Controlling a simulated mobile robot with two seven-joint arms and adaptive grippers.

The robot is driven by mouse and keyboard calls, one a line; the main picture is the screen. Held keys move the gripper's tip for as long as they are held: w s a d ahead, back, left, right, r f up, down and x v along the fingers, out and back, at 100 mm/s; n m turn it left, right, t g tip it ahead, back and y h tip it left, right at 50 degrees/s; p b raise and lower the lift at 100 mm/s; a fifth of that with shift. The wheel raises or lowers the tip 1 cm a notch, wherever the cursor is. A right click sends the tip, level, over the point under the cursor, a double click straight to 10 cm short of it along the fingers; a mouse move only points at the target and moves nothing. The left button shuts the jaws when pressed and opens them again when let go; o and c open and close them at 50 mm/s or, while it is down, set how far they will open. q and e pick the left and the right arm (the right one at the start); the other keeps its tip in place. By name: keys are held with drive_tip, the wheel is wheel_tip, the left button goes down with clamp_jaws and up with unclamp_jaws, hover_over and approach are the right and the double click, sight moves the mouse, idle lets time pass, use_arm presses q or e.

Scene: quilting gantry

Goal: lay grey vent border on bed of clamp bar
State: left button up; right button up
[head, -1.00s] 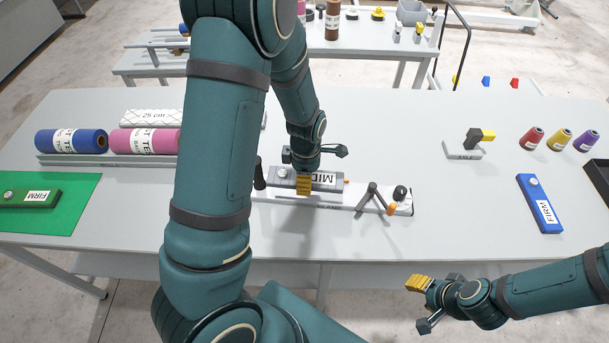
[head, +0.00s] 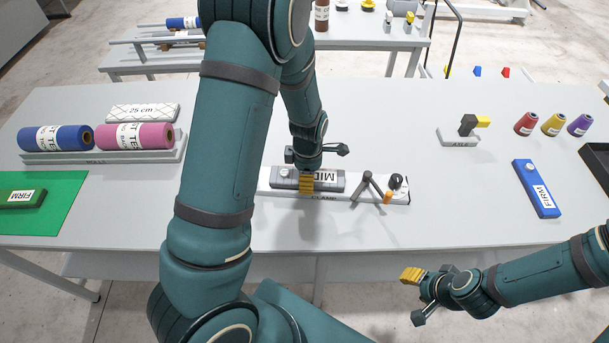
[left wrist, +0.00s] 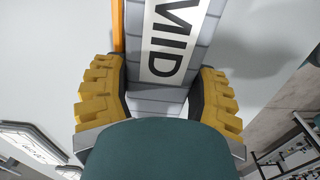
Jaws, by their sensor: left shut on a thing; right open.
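The grey vent border (head: 281,181), a dark grey brick-patterned strip with a white MID label, lies lengthwise over the white clamp bar (head: 343,201) in the head view. I cannot tell whether it touches the bed. My left gripper (head: 306,184) is shut on the border from above, near its middle. In the left wrist view, the border (left wrist: 203,57) sits between the yellow fingertips (left wrist: 157,100). My arm covers the clamp bar's left end. My right gripper (head: 413,295) is open and empty, off the table's front edge.
A grey forked lever (head: 368,186), a black knob (head: 396,182) and an orange tip (head: 388,197) stand at the clamp bar's right end. A blue FIRM strip (head: 536,188) lies right. Blue (head: 54,138) and pink rolls (head: 136,136) lie left. The front right table is clear.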

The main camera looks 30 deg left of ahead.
use_arm(q)
drive_tip(key=shift+d+f, duration=0.15)
drive_tip(key=shift+d, duration=0.05)
drive_tip(key=o, duration=1.3)
drive_tip(key=shift+w, duration=0.1)
wheel_tip(320, 180, up, 12)
drive_tip(key=shift+f, duration=0.1)
